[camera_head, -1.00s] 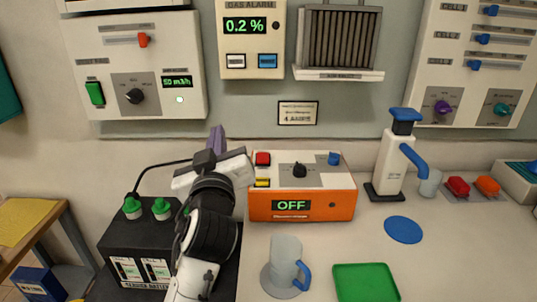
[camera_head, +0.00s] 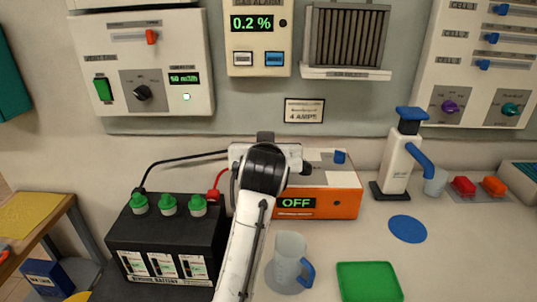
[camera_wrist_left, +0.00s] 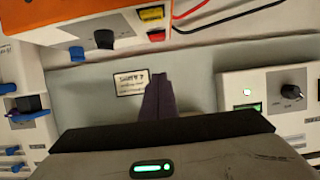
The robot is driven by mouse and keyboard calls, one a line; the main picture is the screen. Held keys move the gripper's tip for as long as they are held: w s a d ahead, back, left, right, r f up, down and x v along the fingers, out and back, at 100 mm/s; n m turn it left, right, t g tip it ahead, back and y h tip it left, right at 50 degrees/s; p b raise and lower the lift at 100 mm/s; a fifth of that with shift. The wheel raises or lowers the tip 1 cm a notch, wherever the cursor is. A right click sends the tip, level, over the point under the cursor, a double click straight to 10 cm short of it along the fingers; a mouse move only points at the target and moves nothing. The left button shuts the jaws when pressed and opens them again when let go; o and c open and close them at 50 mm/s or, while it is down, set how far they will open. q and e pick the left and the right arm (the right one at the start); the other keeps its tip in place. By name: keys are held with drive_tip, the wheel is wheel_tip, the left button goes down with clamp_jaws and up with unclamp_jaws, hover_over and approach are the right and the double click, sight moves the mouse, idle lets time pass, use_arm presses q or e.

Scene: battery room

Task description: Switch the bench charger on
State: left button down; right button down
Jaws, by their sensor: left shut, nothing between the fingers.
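The bench charger is an orange box (camera_head: 335,203) with a white sloped top on the bench. Its display (camera_head: 296,203) reads OFF. My left gripper (camera_head: 265,139) is over the charger's left part and hides its red and yellow buttons in the head view. The black knob (camera_head: 306,168) is partly covered; the blue knob (camera_head: 340,156) is clear. In the left wrist view, the closed dark fingers (camera_wrist_left: 158,92) point at the wall, apart from the charger. That view shows the red button (camera_wrist_left: 157,35), yellow button (camera_wrist_left: 150,13) and black knob (camera_wrist_left: 104,39). My right gripper is not visible.
A black battery (camera_head: 165,235) with green caps stands left of the charger, with black and red leads. A clear jug (camera_head: 288,258) stands in front, beside a green tray (camera_head: 368,282). A white dispenser (camera_head: 397,165) stands right. Wall panels hang behind.

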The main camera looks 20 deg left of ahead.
use_arm(q)
drive_tip(key=b+x, duration=0.3)
drive_tip(key=x, duration=0.2)
drive_tip(key=b+x, duration=0.4)
drive_tip(key=x, duration=0.1)
drive_tip(key=shift+a+f, duration=0.1)
drive_tip(key=shift+f, duration=0.2)
drive_tip(key=shift+f+b, duration=0.65)
drive_tip(key=shift+f, duration=0.1)
drive_tip(key=shift+s+f+b, duration=0.1)
drive_tip(key=shift+f+b, duration=0.25)
drive_tip(key=shift+b, duration=0.1)
drive_tip(key=shift+s+f+b, duration=0.15)
drive_tip(key=shift+f+b, duration=0.5)
drive_tip(key=shift+b, duration=0.1)
